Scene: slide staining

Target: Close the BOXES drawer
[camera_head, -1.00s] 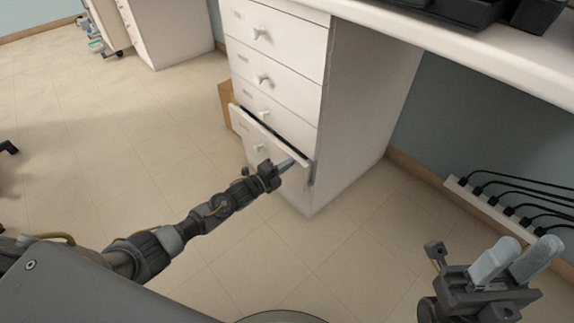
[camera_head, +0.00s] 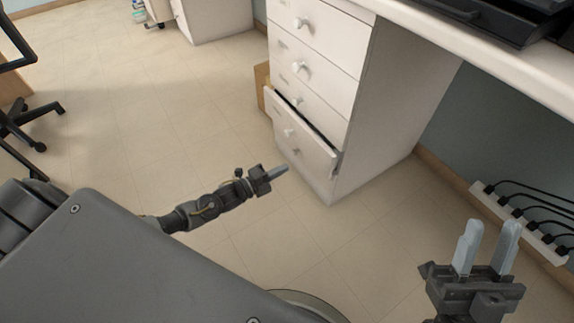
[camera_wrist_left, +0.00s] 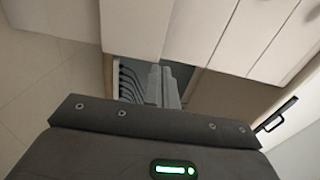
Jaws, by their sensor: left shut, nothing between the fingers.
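The white drawer cabinet (camera_head: 385,110) has a column of drawers with pale knobs. Its lowest visible drawer (camera_head: 303,137) stands slightly out, with a dark gap along its top edge. Its label is too small to read, so I cannot tell if it is BOXES. The drawers above it look flush. My left gripper (camera_head: 279,171) is shut and empty, low in front of the drawer and apart from it. Its fingers (camera_wrist_left: 163,88) also show in the left wrist view, below white drawer fronts (camera_wrist_left: 205,30). My right gripper (camera_head: 487,248) is open and empty at the lower right.
A desk top (camera_head: 470,45) with black trays (camera_head: 490,18) extends right from the cabinet. A power strip (camera_head: 520,222) with black cables lies by the wall. A cardboard-coloured box (camera_head: 262,85) stands behind the cabinet. A chair (camera_head: 25,120) is at left. The floor before the drawer is clear.

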